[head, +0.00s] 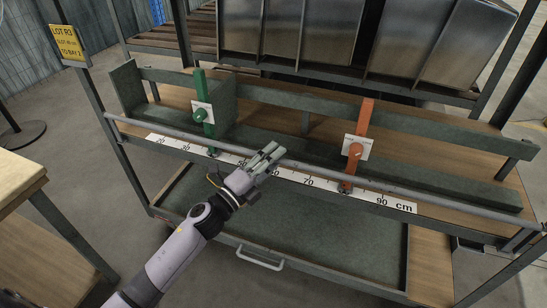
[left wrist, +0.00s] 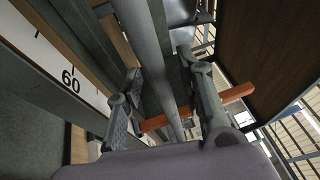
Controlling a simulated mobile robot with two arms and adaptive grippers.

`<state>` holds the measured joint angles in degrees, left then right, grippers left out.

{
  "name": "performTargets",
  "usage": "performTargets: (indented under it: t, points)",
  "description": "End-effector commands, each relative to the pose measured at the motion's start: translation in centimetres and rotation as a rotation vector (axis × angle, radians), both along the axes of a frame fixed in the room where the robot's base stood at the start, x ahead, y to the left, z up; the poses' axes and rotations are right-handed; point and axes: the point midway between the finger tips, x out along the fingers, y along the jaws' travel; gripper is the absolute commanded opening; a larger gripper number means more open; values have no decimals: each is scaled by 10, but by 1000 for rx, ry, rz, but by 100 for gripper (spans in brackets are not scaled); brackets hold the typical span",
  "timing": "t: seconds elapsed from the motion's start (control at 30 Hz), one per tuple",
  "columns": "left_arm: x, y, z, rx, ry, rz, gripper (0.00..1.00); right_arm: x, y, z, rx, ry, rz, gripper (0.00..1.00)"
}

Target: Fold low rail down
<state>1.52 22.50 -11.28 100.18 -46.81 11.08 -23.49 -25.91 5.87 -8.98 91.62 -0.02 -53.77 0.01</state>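The low rail (head: 178,132) is a long grey bar along the front of the rack, above the white cm scale (head: 398,203). It is raised and runs from the left post to the right side. My left gripper (head: 270,156) is at the rail near its middle, just right of the 50 mark. In the left wrist view the rail (left wrist: 146,38) passes between the two fingers of my left gripper (left wrist: 160,95), with gaps on both sides. The gripper looks open around it. My right gripper is not in view.
A green upright stop (head: 203,110) and an orange one (head: 357,145) stand behind the rail. Below lies a green tray with a pale handle (head: 260,258). Metal bins (head: 380,40) stand behind. A wooden table (head: 18,180) is at left.

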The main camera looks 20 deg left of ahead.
Motion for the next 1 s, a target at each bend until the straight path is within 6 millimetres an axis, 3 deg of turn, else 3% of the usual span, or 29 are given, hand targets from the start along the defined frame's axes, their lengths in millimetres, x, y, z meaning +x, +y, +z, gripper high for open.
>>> performTargets:
  t: [0.3, 0.8, 1.0]
  points:
    - [2, -1, 0, -1, 0, 0, 34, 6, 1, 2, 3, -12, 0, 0]
    - [2, -1, 0, 0, 0, 0, 1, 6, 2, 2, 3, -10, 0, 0]
    - [2, -1, 0, 0, 1, 0, 0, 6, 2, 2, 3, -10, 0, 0]
